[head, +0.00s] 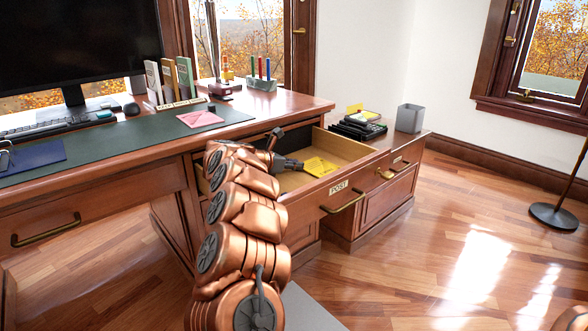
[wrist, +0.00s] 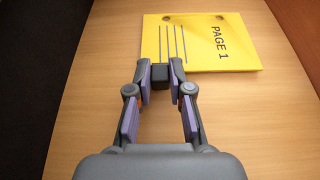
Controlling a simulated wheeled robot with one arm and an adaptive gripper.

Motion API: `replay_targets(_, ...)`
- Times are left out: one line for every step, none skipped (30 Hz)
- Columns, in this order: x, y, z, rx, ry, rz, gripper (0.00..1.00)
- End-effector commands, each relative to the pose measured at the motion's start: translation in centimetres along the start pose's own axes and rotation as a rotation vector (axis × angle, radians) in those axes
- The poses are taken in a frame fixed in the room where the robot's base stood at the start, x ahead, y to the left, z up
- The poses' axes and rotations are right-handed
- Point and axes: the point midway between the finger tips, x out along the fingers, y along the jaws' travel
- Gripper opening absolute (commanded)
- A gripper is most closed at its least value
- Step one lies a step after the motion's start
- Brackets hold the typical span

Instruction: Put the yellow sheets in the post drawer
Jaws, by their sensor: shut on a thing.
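The yellow sheets (head: 320,167) are inside the open post drawer (head: 345,147), whose front carries a POST label. In the wrist view the sheets (wrist: 213,40) lie flat over the wooden drawer floor (wrist: 100,95), with "PAGE 1" printed on top. My gripper (head: 293,165) reaches down into the drawer. In the wrist view its fingers (wrist: 160,72) are shut on a small dark block at the near edge of the sheets, which looks like a clip on them. Whether the sheets touch the floor everywhere I cannot tell.
Black stacked trays (head: 358,128) with a yellow item on top and a grey bin (head: 410,118) stand right of the drawer. The desk (head: 290,103) holds a pink note (head: 200,118), books and a pen holder (head: 261,84). Drawer walls flank my gripper.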

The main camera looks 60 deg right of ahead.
Motion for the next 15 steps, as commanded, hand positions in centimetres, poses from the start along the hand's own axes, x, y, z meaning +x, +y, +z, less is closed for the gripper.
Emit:
replay_targets(0.18,0.0,-0.39,0.0,-0.001,0.0,0.0)
replay_targets(0.16,0.01,-0.39,0.001,-0.001,0.0,0.0)
replay_targets(0.13,0.03,-0.34,0.002,-0.001,0.001,0.0)
replay_targets(0.11,0.03,-0.28,0.002,-0.001,0.001,0.0)
replay_targets(0.1,0.03,-0.27,0.002,-0.001,0.001,0.0)
replay_targets(0.1,0.03,-0.26,0.002,-0.001,0.001,0.0)
replay_targets(0.1,0.03,-0.25,0.002,-0.001,0.001,0.0)
replay_targets(0.1,0.03,-0.26,0.002,-0.001,0.001,0.0)
replay_targets(0.13,0.04,-0.34,0.002,-0.001,0.001,0.0)
replay_targets(0.16,0.05,-0.43,0.002,-0.001,0.001,0.0)
replay_targets(0.2,0.05,-0.52,0.002,-0.001,0.001,0.0)
replay_targets(0.24,0.05,-0.62,0.002,-0.001,0.001,0.0)
replay_targets(0.26,0.05,-0.68,0.002,-0.001,0.001,0.0)
replay_targets(0.25,0.05,-0.65,0.002,-0.001,0.001,0.21)
replay_targets(0.23,0.04,-0.56,0.001,-0.001,0.001,0.25)
